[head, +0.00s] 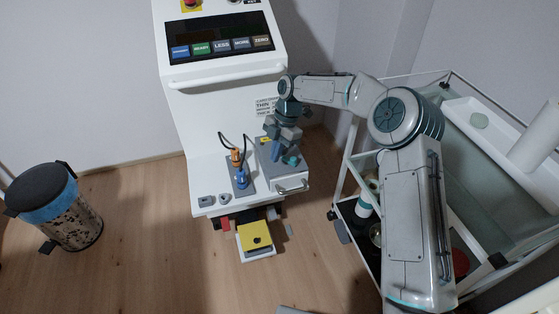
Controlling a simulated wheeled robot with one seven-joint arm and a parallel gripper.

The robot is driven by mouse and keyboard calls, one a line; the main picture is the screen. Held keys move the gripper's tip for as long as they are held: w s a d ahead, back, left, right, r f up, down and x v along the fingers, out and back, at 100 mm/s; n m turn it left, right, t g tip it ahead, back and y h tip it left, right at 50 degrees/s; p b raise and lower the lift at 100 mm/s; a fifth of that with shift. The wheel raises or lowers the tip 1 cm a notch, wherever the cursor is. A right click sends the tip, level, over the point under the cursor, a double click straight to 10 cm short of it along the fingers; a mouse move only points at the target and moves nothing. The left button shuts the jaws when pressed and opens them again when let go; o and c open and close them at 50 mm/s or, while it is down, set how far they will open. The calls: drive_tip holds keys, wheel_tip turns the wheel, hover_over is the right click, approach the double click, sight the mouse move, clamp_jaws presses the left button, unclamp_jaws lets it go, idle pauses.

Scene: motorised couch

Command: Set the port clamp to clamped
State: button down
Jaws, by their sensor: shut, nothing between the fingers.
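The white machine (230,110) carries a low shelf at its front. On it, a grey panel (243,187) holds an orange fitting (236,157) and a blue fitting (242,179), with black cables looping up. To its right is a grey box (292,172) with a teal round part (291,160) on top and a bar handle on its front. My gripper (276,152) points down over this box, shut and empty. A blue part shows at its fingers; I cannot tell whether it touches the box. The port clamp is not clearly distinguishable, and its setting cannot be read.
A button panel (221,44) and a white rail are above the shelf. A yellow pedal (256,239) lies below it. A white trolley (345,180) stands close on the right, behind my arm. A bin (62,215) is at left; the floor between is clear.

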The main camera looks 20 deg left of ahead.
drive_tip(key=v, duration=0.6)
drive_tip(key=shift+w, duration=0.4)
drive_tip(key=shift+d, duration=0.15)
